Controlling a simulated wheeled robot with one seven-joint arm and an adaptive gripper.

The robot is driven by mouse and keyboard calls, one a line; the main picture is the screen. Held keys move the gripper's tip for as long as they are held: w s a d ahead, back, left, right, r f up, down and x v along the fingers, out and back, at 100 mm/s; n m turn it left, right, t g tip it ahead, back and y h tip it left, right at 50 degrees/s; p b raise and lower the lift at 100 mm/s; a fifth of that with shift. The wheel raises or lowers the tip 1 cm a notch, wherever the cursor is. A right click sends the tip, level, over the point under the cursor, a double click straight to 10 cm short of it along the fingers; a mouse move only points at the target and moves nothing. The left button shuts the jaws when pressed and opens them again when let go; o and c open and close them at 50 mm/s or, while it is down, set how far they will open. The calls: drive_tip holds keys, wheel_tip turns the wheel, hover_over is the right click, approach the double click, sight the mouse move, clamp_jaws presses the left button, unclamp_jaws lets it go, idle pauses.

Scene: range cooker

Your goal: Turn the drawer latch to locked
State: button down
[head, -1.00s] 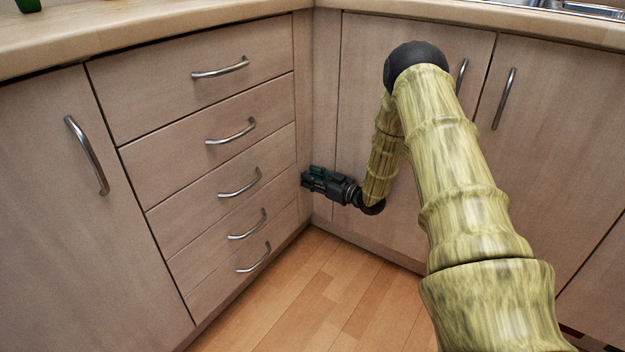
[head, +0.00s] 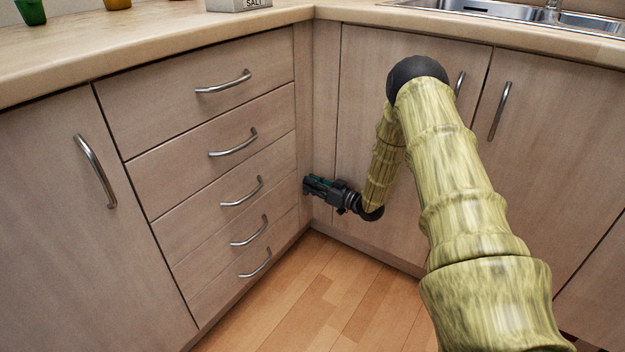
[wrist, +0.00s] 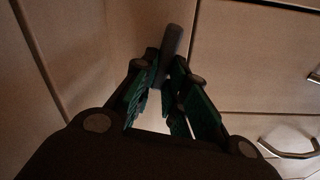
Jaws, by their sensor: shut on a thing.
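The drawer latch (wrist: 172,42) shows in the wrist view as a grey bar, slightly tilted, at the tips of my gripper (wrist: 166,82). The green-padded fingers are shut on the latch, one on each side of its lower part. In the head view my gripper (head: 312,186) is at the narrow panel in the inner corner, just right of the drawer stack (head: 215,185). There the gripper hides the latch. I cannot read a locked or unlocked mark.
Several drawers with bar handles (head: 222,82) stand to the left, all closed. Cupboard doors (head: 345,120) are close behind my arm. The wooden floor (head: 300,290) is clear. A salt box (head: 240,4) stands on the counter (head: 150,40).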

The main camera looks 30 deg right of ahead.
drive_tip(key=shift+d+f+m+p, duration=0.1)
drive_tip(key=shift+m+p, duration=1.95)
drive_tip(key=shift+m, duration=1.75)
drive_tip(key=shift+d+f+m+p, duration=0.1)
drive_tip(key=shift+m+p, duration=1.9)
drive_tip(key=shift+m, duration=1.8)
drive_tip(key=c, duration=1.4)
unclamp_jaws()
drive_tip(key=shift+c, duration=0.2)
drive_tip(key=shift+a, duration=0.1)
drive_tip(key=v, duration=0.7)
drive_tip(key=shift+s, duration=0.3)
